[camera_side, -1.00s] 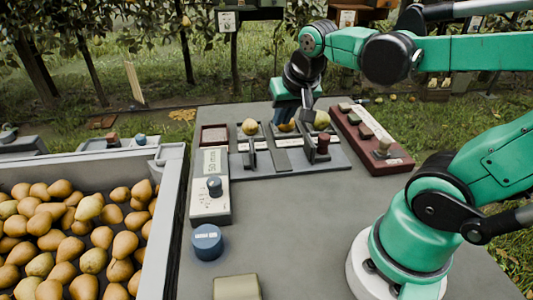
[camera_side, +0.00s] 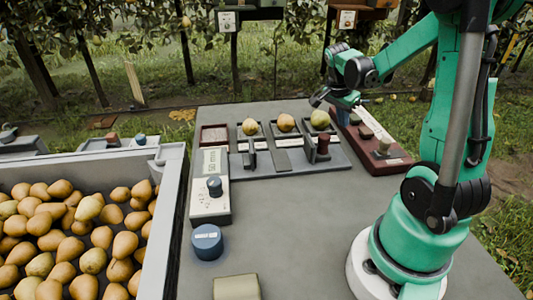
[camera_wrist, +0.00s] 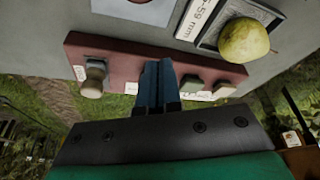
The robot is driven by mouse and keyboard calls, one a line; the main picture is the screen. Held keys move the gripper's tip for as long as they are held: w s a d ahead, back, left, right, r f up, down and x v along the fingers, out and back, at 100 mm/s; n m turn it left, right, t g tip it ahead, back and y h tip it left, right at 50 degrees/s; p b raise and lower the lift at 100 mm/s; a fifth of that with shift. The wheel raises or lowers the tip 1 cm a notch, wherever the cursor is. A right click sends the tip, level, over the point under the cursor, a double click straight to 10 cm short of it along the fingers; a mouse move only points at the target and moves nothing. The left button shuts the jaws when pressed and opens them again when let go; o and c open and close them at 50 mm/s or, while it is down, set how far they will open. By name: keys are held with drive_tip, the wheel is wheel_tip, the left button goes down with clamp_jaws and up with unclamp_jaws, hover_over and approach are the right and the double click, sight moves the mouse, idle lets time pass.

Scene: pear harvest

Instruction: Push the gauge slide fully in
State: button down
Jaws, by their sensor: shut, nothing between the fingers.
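The grey gauge plate (camera_side: 300,171) lies on the table and carries three small trays, each with a pear. Dark upright slide parts (camera_side: 250,155) stand before the left tray, a flat grey piece (camera_side: 283,159) lies before the middle one, and a dark red knob (camera_side: 323,145) stands before the right one. I cannot tell which of these is the gauge slide or how far in it sits. My gripper (camera_side: 341,104) is shut and empty at the far end of the dark red board (camera_side: 370,158). In the wrist view, its blue fingers (camera_wrist: 158,72) overlap that board.
The red board bears several blocks and a knob (camera_side: 384,146). A grey box with a dial (camera_side: 209,203), a blue round container (camera_side: 207,243) and a beige block (camera_side: 237,288) are on the table. A pear crate (camera_side: 168,200) stands left. The table's middle is clear.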

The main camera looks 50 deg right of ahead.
sight(310, 137)
drive_tip(key=shift+x, duration=0.9)
drive_tip(key=shift+w+a, duration=0.2)
drive_tip(key=shift+a, duration=0.4)
drive_tip(key=shift+w+a, duration=0.25)
drive_tip(key=shift+a, duration=0.4)
drive_tip(key=shift+w+a, duration=0.2)
drive_tip(key=shift+a, duration=0.5)
drive_tip(key=shift+w+a, duration=1.8)
